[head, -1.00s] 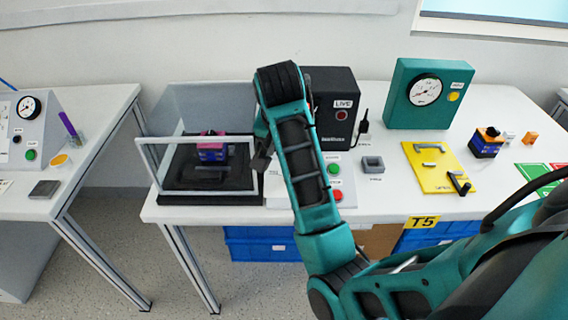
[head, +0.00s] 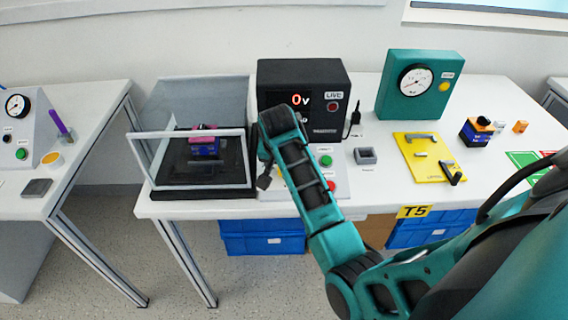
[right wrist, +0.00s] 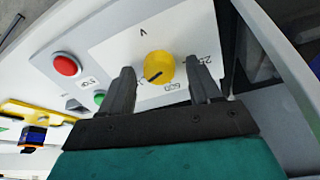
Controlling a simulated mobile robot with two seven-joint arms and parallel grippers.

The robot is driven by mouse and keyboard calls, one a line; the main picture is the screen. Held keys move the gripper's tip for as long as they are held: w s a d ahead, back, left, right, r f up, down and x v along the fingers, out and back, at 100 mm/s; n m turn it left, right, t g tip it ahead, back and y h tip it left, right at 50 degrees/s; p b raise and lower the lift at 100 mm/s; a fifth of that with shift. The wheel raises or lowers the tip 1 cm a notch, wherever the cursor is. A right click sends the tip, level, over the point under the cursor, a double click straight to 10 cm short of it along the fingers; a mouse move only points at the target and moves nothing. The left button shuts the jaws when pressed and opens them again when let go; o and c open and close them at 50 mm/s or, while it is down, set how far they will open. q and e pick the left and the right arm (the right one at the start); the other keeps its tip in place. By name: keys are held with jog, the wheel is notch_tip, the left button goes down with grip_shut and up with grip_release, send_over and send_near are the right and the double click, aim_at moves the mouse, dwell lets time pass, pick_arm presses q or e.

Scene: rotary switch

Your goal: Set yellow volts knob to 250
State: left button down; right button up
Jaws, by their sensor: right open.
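The yellow knob (right wrist: 159,66) sits on a white dial plate in the right wrist view. A dark pointer line on it aims toward the lower left of that picture. A "V", a partly covered number starting "25" at the right and what looks like "500" below are printed around it. My right gripper (right wrist: 160,68) is open, with one finger on each side of the knob in the picture; I cannot tell whether they touch it. In the head view my right gripper (head: 264,178) is over the white panel, and my arm hides the knob. My left gripper is out of view.
The black meter box (head: 303,100) behind the panel shows a red "0V". A red button (right wrist: 66,65) and a green button (right wrist: 99,97) are beside the dial. A clear-walled case (head: 190,185) stands left of my gripper. A yellow plate (head: 430,158) lies to the right.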

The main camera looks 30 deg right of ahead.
jog(key=shift+c, duration=0.4)
jog(key=c, duration=1)
jog(key=shift+o, duration=0.2)
